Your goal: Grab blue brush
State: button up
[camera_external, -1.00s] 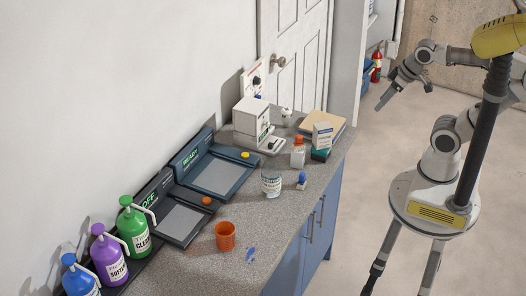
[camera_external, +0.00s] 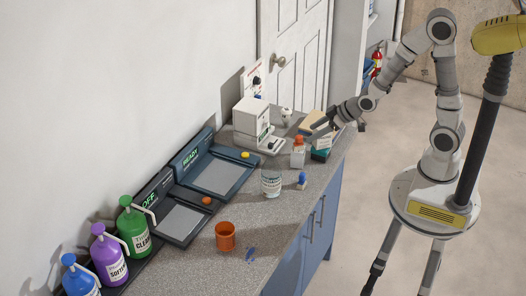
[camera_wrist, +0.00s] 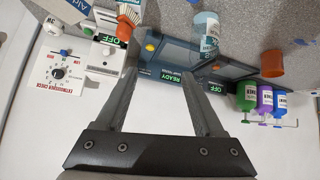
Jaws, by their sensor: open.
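A small blue-topped item with a pale lower part, which looks like the blue brush (camera_external: 302,180), stands on the grey counter (camera_external: 285,215) near its front edge, right of a clear labelled jar (camera_external: 271,184). I cannot make it out in the wrist view. My gripper (camera_external: 318,126) is above the far right part of the counter, beyond the brush and apart from it. In the wrist view my gripper (camera_wrist: 158,75) is open, with nothing between its fingers.
An orange-topped item (camera_external: 298,152) and a white-and-green box (camera_external: 321,141) stand close to my gripper. An orange cup (camera_external: 225,237) and a blue spot (camera_external: 251,254) are nearer. Two dark panels (camera_external: 218,175) and pump bottles (camera_external: 134,230) line the wall.

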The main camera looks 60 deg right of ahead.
jog(key=t, duration=0.2)
send_over(305, 175)
jog(key=d, duration=0.1)
jog(key=shift+y, duration=0.4)
jog(key=f, duration=0.9)
jog(key=shift+w+d+f, duration=0.1)
jog(key=shift+w+f, duration=0.05)
jog(key=shift+w, duration=0.1)
jog(key=shift+m+t+h, duration=0.3)
jog(key=shift+m+t, duration=0.5)
jog(key=shift+t, duration=0.1)
jog(key=s+f, duration=0.1)
jog(key=f, duration=0.2)
jog(key=s+a+f, duration=0.1)
jog(key=f, duration=0.1)
jog(key=shift+s+f, duration=0.15)
jog(key=shift+s, duration=0.15)
jog(key=shift+s+d+f+m+h, duration=0.2)
jog(key=shift+s+f+m+h, duration=0.1)
jog(key=shift+s+f+m, duration=0.25)
jog(key=w+b, duration=0.1)
jog(key=b, duration=0.1)
jog(key=shift+f+t+b, duration=0.3)
jog(key=shift+f+b, duration=0.05)
jog(key=shift+f, duration=0.05)
jog(key=shift+w+b, duration=0.5)
jog(key=shift+b, duration=0.4)
jog(key=shift+x, duration=2.55)
grip_shut()
